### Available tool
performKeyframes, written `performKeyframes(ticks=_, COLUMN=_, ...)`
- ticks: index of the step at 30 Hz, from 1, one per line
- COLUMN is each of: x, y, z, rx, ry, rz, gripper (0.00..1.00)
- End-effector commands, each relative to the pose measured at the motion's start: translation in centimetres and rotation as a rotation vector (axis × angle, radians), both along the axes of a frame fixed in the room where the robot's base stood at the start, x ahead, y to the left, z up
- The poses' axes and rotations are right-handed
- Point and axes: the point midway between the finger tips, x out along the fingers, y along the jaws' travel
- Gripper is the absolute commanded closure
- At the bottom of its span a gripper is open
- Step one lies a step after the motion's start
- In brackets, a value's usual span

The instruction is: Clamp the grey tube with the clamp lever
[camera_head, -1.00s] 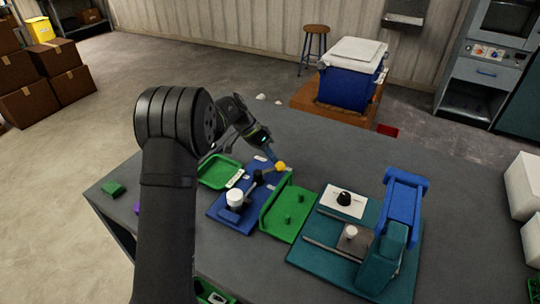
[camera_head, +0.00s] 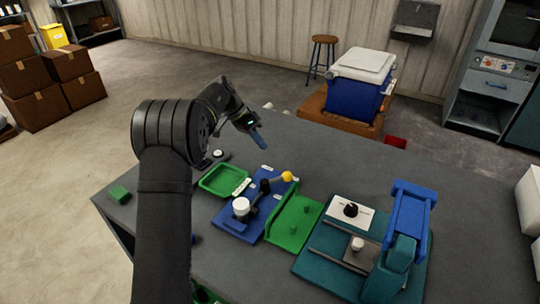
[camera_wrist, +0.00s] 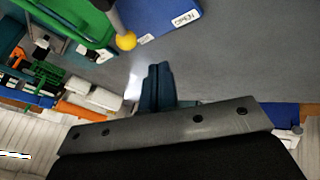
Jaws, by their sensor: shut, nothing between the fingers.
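The clamp lever is a grey bar ending in a yellow knob (camera_head: 287,176), on a blue clamp base (camera_head: 231,226). The knob also shows in the wrist view (camera_wrist: 126,41), beside a blue plate with white labels. A white upright cylinder (camera_head: 241,206) stands at the clamp's near end; I cannot tell a separate grey tube there. My gripper (camera_head: 260,141) is above the table, up and left of the knob and apart from it. Its blue fingers are together and empty, also in the wrist view (camera_wrist: 157,85).
A green tray (camera_head: 223,180) lies left of the clamp. A green fixture with pegs (camera_head: 293,221) stands right of it, then a teal press with a blue handle (camera_head: 410,208). A small green block (camera_head: 119,194) lies at the table's left.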

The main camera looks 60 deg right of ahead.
Motion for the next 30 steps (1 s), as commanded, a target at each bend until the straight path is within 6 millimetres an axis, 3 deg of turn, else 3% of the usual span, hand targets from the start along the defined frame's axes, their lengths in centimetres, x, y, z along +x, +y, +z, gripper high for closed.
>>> performKeyframes(ticks=6, x=1.5, y=0.4, z=2.4, rx=-0.001, ry=0.000, rz=0.001, gripper=1.00)
performKeyframes(ticks=19, x=1.7, y=0.5, z=2.8, rx=0.000, ry=0.000, rz=0.000, gripper=1.00)
performKeyframes(ticks=26, x=0.8, y=0.2, z=1.5, rx=0.001, ry=0.001, rz=-0.001, gripper=1.00)
performKeyframes(ticks=30, x=-0.5, y=-0.1, z=-0.7, rx=0.003, ry=0.002, rz=-0.002, gripper=1.00)
